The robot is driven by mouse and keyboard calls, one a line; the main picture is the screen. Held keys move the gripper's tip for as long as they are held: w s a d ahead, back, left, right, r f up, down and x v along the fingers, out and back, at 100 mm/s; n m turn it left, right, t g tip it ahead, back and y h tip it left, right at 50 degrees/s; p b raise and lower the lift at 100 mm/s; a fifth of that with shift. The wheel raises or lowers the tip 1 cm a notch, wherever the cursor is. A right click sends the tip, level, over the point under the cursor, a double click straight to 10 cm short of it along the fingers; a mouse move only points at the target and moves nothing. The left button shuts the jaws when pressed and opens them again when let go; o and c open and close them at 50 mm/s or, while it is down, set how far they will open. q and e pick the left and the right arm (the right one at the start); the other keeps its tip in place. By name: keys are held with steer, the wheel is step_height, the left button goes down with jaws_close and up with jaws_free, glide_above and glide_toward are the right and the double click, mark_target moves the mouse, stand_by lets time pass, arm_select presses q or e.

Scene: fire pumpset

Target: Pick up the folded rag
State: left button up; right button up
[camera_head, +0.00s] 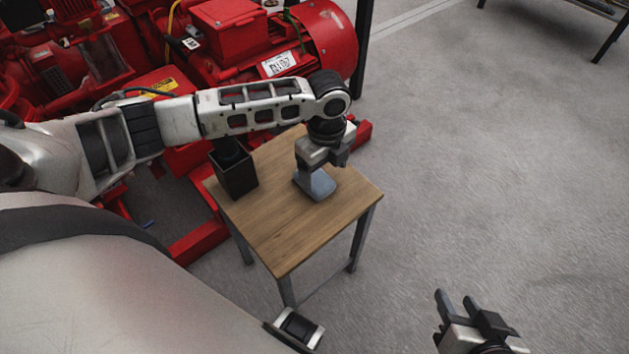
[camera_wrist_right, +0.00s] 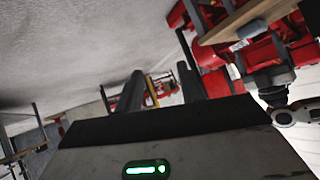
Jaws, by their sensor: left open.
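The folded rag (camera_head: 318,186) is a small grey-blue piece on the wooden table (camera_head: 283,239), near its right side. My left gripper (camera_head: 321,166) points down right over it, with the fingers at or just above the rag. The left jaws are open; the wrist and fingers hide part of the rag, and I cannot tell whether they touch it. My right gripper (camera_head: 468,309) is low at the lower right, away from the table and empty. Its two fingers stand apart in the right wrist view (camera_wrist_right: 158,90).
A black open-topped holder (camera_head: 235,173) stands on the table's left part, partly behind my left arm. The red pumpset (camera_head: 225,40) fills the space behind and left of the table. Grey floor (camera_head: 450,150) to the right is clear. Another table (camera_head: 606,25) shows at the top right.

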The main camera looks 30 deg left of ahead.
mark_target(322, 184)
arm_select(q)
steer(key=f, duration=0.1)
steer(key=f+b, duration=0.1)
steer(key=f, duration=0.2)
steer(key=shift+s+a+f, duration=0.1)
steer(key=shift+s+f, duration=0.05)
steer(key=shift+s, duration=0.15)
steer(key=shift+f+b, duration=0.2)
steer(key=shift+b, duration=0.1)
steer(key=c, duration=0.8)
steer(key=shift+c, duration=0.3)
arm_select(e)
steer(key=shift+w+a+f, duration=0.3)
steer(key=shift+a, duration=0.05)
arm_select(q)
steer(key=shift+r, duration=0.1)
